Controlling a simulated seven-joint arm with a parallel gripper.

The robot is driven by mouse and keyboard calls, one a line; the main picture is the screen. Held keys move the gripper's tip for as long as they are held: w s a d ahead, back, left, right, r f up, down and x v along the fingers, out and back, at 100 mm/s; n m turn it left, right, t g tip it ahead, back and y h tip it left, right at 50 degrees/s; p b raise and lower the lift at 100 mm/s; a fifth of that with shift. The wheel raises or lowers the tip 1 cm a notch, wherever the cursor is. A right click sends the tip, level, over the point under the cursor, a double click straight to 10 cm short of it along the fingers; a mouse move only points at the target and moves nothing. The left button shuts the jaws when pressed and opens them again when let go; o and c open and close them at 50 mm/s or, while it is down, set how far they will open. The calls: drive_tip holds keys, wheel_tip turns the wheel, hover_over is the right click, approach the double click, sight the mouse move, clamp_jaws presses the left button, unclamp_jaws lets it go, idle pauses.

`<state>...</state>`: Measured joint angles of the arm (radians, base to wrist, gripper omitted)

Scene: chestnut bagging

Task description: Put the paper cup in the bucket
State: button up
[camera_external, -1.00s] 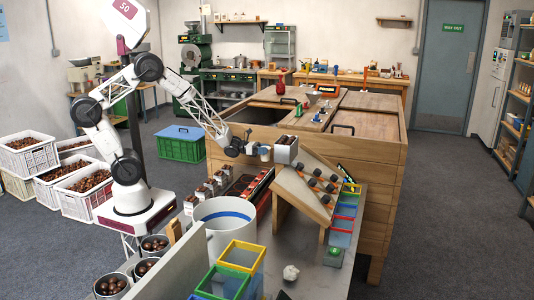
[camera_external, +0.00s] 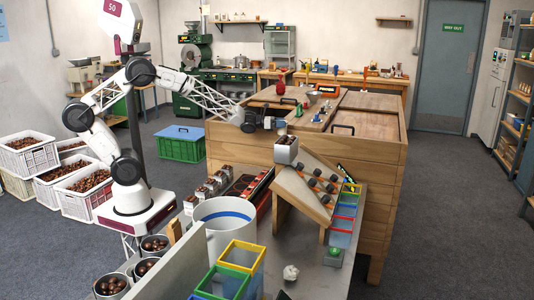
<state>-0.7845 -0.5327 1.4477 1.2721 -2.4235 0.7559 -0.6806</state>
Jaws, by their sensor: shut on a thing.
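My gripper (camera_external: 274,123) points to the right above the left end of the sloped rack. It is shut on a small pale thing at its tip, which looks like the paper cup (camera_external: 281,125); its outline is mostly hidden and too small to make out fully. The white bucket (camera_external: 225,226) with a blue band inside stands in the front middle, below and to the left of my gripper. Its floor is hidden.
A white square container (camera_external: 287,153) with dark contents is at the rack's (camera_external: 303,198) top, just below my gripper. Several filled containers (camera_external: 201,194) stand behind the bucket. The large wooden bench (camera_external: 370,160) is behind.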

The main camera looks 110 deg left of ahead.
drive_tip(key=a+r+n+g+y, duration=0.1)
drive_tip(key=a+r+n+y, duration=0.1)
drive_tip(key=r, duration=1.4)
drive_tip(key=a+r+n+g+y, duration=0.1)
drive_tip(key=r+y, duration=0.3)
drive_tip(key=r, duration=1.3)
drive_tip(key=shift+w+a+n+g, duration=0.4)
drive_tip(key=shift+w+n+g, duration=0.05)
drive_tip(key=shift+n+g, duration=0.25)
drive_tip(key=shift+f, duration=0.1)
